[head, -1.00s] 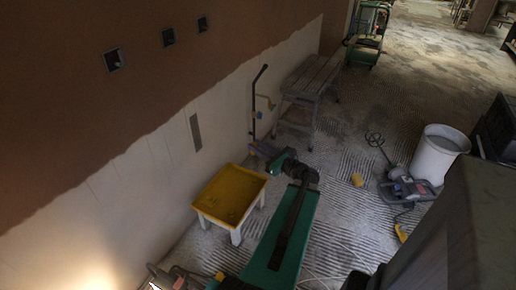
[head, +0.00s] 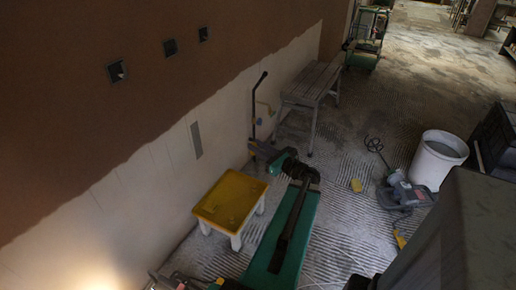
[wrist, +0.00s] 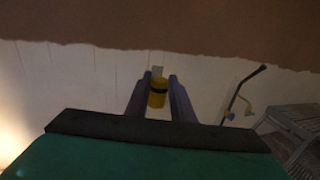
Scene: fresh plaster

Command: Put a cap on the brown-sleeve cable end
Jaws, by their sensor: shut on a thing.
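My gripper (wrist: 158,84) is shut on a yellow cylinder with a dark band (wrist: 158,99), apparently a cap, held between two purple-grey fingers in the wrist view. In the head view my gripper (head: 256,148) is in front of the pale lower wall, right of and beyond the yellow tray; the cap is too small to make out there. Three dark wall boxes sit in the brown plaster, left (head: 117,71), middle (head: 170,47) and right (head: 203,34). The left one shows a small pale bit inside. No brown sleeve or cable end can be made out.
A yellow tray on white legs (head: 229,200) stands by the wall. A black pole stand (head: 253,105) and a grey slatted bench (head: 312,82) are beyond my gripper.

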